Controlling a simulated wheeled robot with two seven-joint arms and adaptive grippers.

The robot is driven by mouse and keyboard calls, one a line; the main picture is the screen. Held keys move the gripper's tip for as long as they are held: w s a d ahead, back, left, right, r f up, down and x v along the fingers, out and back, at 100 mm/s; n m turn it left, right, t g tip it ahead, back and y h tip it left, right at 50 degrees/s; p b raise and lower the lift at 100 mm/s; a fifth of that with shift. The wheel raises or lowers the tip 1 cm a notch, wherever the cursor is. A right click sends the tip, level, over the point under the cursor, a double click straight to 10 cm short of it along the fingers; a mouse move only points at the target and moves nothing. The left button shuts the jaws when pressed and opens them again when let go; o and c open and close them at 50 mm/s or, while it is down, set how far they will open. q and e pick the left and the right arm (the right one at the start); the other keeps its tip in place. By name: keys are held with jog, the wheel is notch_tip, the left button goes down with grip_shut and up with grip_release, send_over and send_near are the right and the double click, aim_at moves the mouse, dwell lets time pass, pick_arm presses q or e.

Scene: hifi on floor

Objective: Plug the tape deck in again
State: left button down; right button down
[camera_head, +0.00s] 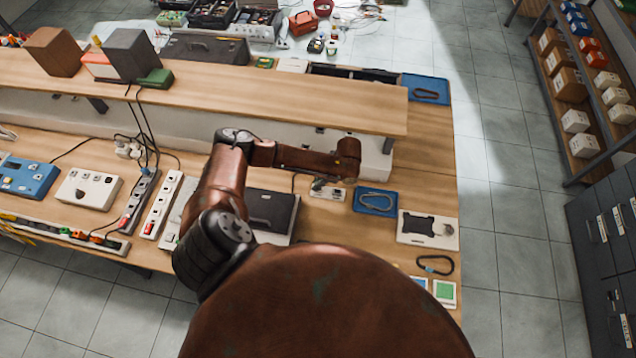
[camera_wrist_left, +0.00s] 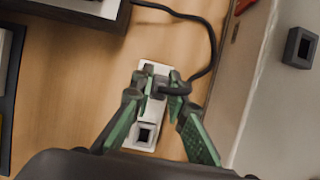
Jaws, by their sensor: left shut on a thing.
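My left gripper (camera_wrist_left: 163,90), with green finger pads, is shut on a dark plug (camera_wrist_left: 174,88) with a black cable. The plug is over the upper part of a white socket block (camera_wrist_left: 145,135); I cannot tell whether it is seated. A square outlet at the block's near end is empty. In the head view the gripper (camera_head: 320,183) is small at the white block (camera_head: 330,192), right of the tape deck (camera_head: 270,209), a dark-topped grey box partly hidden by my arm. Its edge seems to show at the top left of the wrist view (camera_wrist_left: 85,8). My right gripper is out of view.
A raised wooden shelf (camera_head: 230,95) runs behind the block. A blue tray with a carabiner (camera_head: 376,200) lies right of it. White power strips (camera_head: 161,205) and several devices stand to the left. A dark square fitting (camera_wrist_left: 299,47) is on the pale wall.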

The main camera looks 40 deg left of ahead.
pick_arm(q)
jog(key=shift+f+p, duration=0.1)
jog(key=shift+p, duration=0.3)
dwell(1.2)
jog(key=shift+f+p, duration=0.1)
jog(key=shift+p, duration=0.65)
dwell(2.1)
jog(key=c, duration=1.8)
grip_release()
jog(key=p+v, duration=0.2)
jog(key=v, duration=0.3)
jog(key=a+p+v, duration=0.1)
jog(key=p+v, duration=0.1)
jog(key=v, duration=0.4)
jog(key=s+p+v, duration=0.1)
jog(key=p+v, duration=0.1)
jog(key=v, duration=0.3)
jog(key=shift+w+a+r, duration=0.1)
jog(key=shift+a+r, duration=0.05)
jog(key=shift+r, duration=0.5)
